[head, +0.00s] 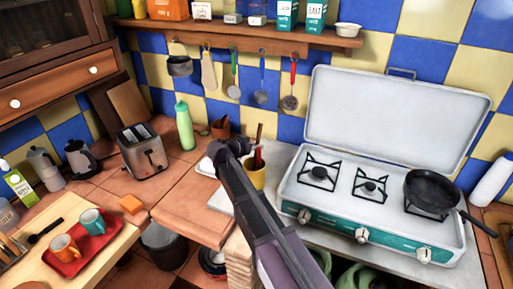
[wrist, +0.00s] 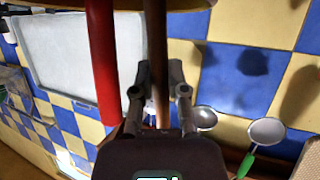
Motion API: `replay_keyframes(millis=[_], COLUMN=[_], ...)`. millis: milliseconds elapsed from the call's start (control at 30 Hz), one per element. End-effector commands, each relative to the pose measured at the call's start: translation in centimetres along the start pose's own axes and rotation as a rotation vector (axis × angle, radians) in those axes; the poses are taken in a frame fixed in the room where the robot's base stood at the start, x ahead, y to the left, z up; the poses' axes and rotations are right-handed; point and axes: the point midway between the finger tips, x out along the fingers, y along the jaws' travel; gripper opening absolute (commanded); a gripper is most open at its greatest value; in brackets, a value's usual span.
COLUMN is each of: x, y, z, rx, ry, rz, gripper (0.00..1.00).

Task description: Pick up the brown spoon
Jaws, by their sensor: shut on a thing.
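The brown spoon (head: 259,132) stands upright, its handle rising from a yellow cup (head: 256,178) beside the stove. In the wrist view the brown spoon (wrist: 160,45) runs between the fingers of my gripper (wrist: 158,78), which is shut on it. In the head view my gripper (head: 250,154) is at the handle just above the cup, partly hidden by my own arm. A red handle (wrist: 102,65) stands beside the spoon; it also shows in the head view (head: 258,158). The spoon's lower end is hidden.
A white stove (head: 345,212) with an open lid and a black pan (head: 432,187) is to the right. Utensils hang under a shelf (head: 245,38) behind. A toaster (head: 143,150), a green bottle (head: 184,126) and a red tray (head: 82,255) with cups are to the left.

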Motion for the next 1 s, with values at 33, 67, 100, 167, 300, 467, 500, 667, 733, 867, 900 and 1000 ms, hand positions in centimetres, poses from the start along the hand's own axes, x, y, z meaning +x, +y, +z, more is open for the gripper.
replay_keyframes(millis=[33, 67, 100, 167, 300, 467, 500, 667, 733, 867, 900, 1000], x=[-0.2, -0.3, -0.4, -0.6, -1.1, -1.8, -2.0, -2.7, -3.0, -3.6, -3.8, -4.2], y=[0.1, 0.1, 0.1, 0.1, 0.3, 0.5, 0.5, 0.7, 0.7, 0.8, 0.9, 1.0], z=[-0.5, -0.7, -0.9, -1.4, -2.6, -4.3, -4.7, -6.4, -7.2, -8.5, -9.0, -10.0], rx=[0.000, 0.000, 0.000, 0.000, 0.000, 0.000, 0.000, 0.000, 0.000, -0.001, -0.001, -0.001], ry=[0.000, 0.000, 0.000, 0.000, 0.000, 0.000, 0.000, 0.000, 0.000, 0.000, 0.000, 0.000], rz=[0.000, 0.000, 0.000, 0.000, 0.000, 0.000, 0.000, 0.000, -0.001, -0.001, -0.001, -0.001], gripper=[0.00, 0.00, 0.00, 0.00, 0.00, 0.00, 0.00, 0.00, 0.00, 0.00, 0.00, 0.00])
